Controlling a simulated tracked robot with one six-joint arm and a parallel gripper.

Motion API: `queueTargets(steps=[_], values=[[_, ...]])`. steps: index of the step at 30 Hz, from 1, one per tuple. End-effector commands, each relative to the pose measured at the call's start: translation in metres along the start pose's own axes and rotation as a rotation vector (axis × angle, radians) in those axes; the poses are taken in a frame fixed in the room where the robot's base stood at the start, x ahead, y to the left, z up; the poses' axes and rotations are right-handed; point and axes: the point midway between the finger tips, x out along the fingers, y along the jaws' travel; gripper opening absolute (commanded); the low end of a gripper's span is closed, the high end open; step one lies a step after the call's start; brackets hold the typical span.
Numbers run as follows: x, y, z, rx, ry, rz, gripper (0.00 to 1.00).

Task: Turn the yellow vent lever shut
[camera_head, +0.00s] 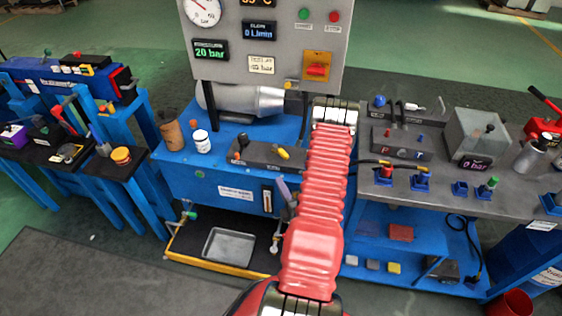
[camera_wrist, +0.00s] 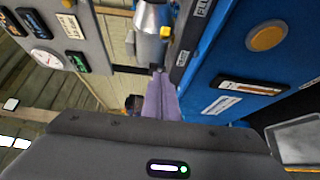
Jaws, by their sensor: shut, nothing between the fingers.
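The yellow vent lever (camera_head: 282,153) shows in the head view on a dark block (camera_head: 262,154) on top of the blue bench. It points down and to the right there, with a black knob at the block's left end. In the wrist view a small yellow part (camera_wrist: 166,32) shows beyond my fingertips; it appears to be this lever. My gripper (camera_wrist: 158,74) has purple fingers, pressed together and empty, apart from the yellow part. In the head view one purple finger (camera_head: 282,190) shows in front of the bench, below the lever; my red arm hides the rest.
A grey gauge panel (camera_head: 230,72) stands above the bench, with a silver cylinder (camera_head: 262,101) behind. A brown cup (camera_head: 171,134) and a white bottle (camera_head: 201,141) stand left of the block. A metal tray (camera_head: 229,245) lies below. A grey bench with fittings is at right.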

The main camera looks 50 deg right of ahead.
Motion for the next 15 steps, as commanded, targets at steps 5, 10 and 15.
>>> queueTargets(steps=[5, 10, 15], values=[[0.000, 0.000, 0.000, -0.001, 0.000, 0.001, 0.00], [0.001, 0.000, 0.000, -0.001, 0.000, 0.000, 0.00], [0.011, 0.000, 0.000, -0.003, 0.000, 0.001, 0.00]])
